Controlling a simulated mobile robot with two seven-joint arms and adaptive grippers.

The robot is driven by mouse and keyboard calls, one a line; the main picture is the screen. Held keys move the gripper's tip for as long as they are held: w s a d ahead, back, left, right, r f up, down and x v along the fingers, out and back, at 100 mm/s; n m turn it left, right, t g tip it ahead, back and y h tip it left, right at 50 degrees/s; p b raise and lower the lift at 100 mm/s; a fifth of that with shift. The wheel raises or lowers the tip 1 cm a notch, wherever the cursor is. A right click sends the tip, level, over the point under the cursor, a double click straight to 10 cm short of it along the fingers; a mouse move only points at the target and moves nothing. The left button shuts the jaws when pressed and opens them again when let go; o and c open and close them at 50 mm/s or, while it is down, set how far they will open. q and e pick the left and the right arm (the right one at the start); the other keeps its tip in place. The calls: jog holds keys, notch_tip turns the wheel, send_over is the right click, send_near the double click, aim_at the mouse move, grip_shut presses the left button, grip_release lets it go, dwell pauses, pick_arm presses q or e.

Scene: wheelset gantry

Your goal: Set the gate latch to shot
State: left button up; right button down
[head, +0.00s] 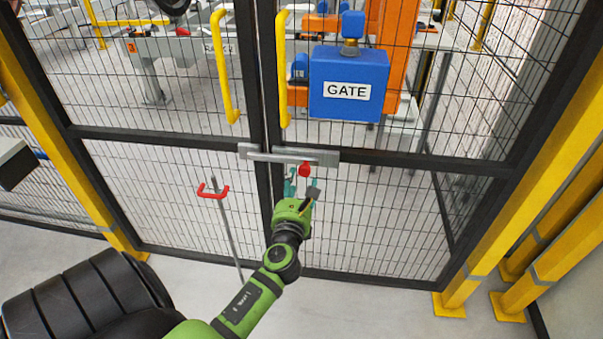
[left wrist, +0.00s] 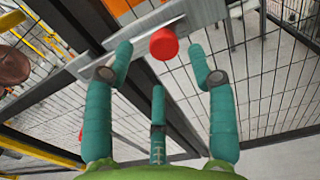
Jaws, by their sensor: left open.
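The gate latch is a grey sliding bolt on a plate (head: 322,157) across the middle rail of the gate, with a red knob (head: 304,170) hanging below it. A thin grey bar appears to run left from the plate to a keeper (head: 249,151) on the left leaf. My left gripper (head: 302,187) is open just below the knob. In the left wrist view the red knob (left wrist: 164,44) sits ahead of and between the spread teal fingertips (left wrist: 160,58). No finger clearly touches it. My right gripper is not in view.
Yellow handles (head: 223,70) (head: 283,68) stand above the latch on both leaves. A blue GATE box (head: 348,84) is above right. A grey rod with a red handle (head: 213,191) hangs left of my arm. Yellow posts (head: 530,180) flank the gate.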

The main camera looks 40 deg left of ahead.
pick_arm(q)
jog(key=v, duration=0.6)
jog(key=shift+s, duration=0.3)
